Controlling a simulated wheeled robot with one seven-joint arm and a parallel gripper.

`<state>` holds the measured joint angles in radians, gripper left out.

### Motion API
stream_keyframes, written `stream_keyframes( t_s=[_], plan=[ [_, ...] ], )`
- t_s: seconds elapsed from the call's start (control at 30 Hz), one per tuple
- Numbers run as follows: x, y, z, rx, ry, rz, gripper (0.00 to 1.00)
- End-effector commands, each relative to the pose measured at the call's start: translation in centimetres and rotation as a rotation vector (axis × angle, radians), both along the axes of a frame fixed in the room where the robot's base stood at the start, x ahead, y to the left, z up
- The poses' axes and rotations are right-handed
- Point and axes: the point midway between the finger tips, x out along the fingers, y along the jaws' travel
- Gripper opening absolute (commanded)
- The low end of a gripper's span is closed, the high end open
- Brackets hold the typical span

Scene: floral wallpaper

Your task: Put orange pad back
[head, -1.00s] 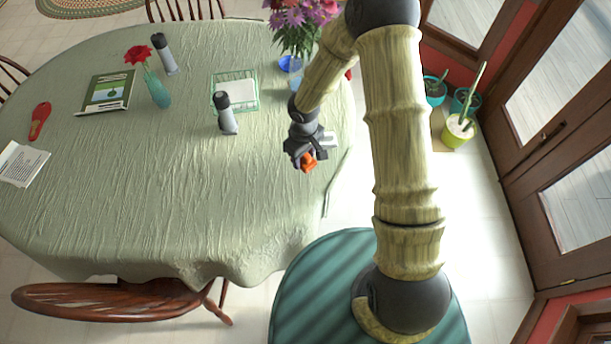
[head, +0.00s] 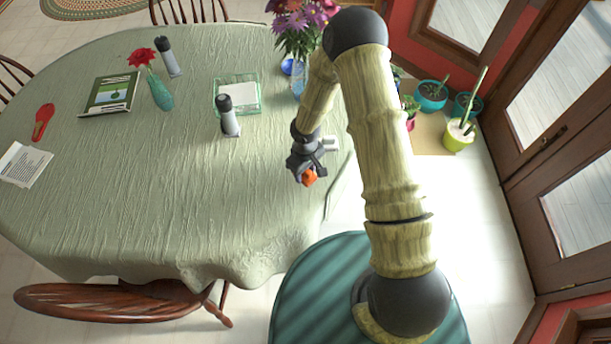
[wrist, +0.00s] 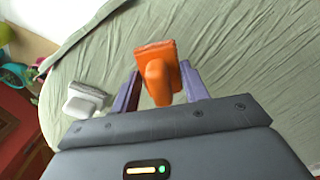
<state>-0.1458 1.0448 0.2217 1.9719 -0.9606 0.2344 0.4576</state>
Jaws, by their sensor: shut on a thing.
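My gripper (head: 307,176) is over the right side of the green-clothed table (head: 150,190). It is shut on the orange pad (head: 309,177), which sticks out below the fingers in the head view. In the wrist view the orange pad (wrist: 157,70) sits between the two purple fingers (wrist: 158,92), with a block-like grip on its near face. The cloth shows behind it. I cannot tell how far the pad is above the cloth.
A small white object (head: 330,143) lies beside my gripper near the table's right edge; it also shows in the wrist view (wrist: 84,100). A grey bottle (head: 228,118), a green-rimmed tray (head: 256,106) and a flower vase (head: 298,82) stand farther back. The table's front middle is clear.

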Motion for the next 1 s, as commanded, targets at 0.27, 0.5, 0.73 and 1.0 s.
stream_keyframes(
  t_s=[0.27,0.5,0.73,1.0],
  plan=[
    [-0.1,0.1,-3.3,-0.001,0.001,0.004,0.27],
    [-0.1,0.1,-3.6,0.0,0.0,0.003,0.27],
    [-0.1,0.1,-3.6,-0.001,0.001,0.003,0.67],
    [0.0,0.1,-3.4,0.0,0.0,0.002,0.67]
  ],
)
